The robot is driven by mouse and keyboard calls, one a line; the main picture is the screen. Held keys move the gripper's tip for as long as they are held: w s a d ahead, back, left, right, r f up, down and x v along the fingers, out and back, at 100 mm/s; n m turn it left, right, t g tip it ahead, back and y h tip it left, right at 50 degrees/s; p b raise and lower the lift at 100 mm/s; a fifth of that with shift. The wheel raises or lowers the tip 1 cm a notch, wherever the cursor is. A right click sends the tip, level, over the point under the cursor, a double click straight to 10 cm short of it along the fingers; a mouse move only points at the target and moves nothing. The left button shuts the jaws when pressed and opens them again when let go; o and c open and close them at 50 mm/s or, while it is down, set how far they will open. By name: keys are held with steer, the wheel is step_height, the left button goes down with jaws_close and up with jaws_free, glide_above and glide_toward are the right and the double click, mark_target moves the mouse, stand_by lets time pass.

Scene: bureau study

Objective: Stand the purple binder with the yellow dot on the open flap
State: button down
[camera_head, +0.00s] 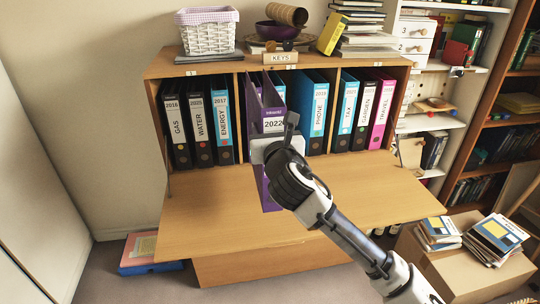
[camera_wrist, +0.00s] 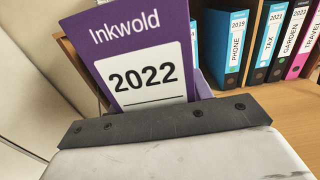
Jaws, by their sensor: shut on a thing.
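A purple binder (camera_head: 272,113) labelled Inkwold 2022 is upright in front of the middle compartment, over the open wooden flap (camera_head: 205,215). Its spine label also shows close up in the wrist view (camera_wrist: 135,30). My gripper (camera_head: 272,150) is shut on the binder at its spine, below the label. My gripper's dark edge (camera_wrist: 165,125) hides the lower spine in the wrist view. No yellow dot shows; that part of the spine is covered. I cannot tell whether the binder's bottom touches the flap.
Black binders, including the one marked GAS (camera_head: 175,130), stand in the left compartment. Several more, including PHONE (camera_head: 317,110), stand to the right. A white basket (camera_head: 208,35) and books sit on top. A cardboard box (camera_head: 455,270) with books stands front right. The flap's left and right parts are clear.

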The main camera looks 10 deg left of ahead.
step_height(320, 180, down, 7)
steer(key=shift+f, duration=0.15)
stand_by(0.4)
steer(key=shift+f, duration=0.1)
steer(key=c, duration=0.6)
jaws_free()
steer(key=shift+f, duration=0.1)
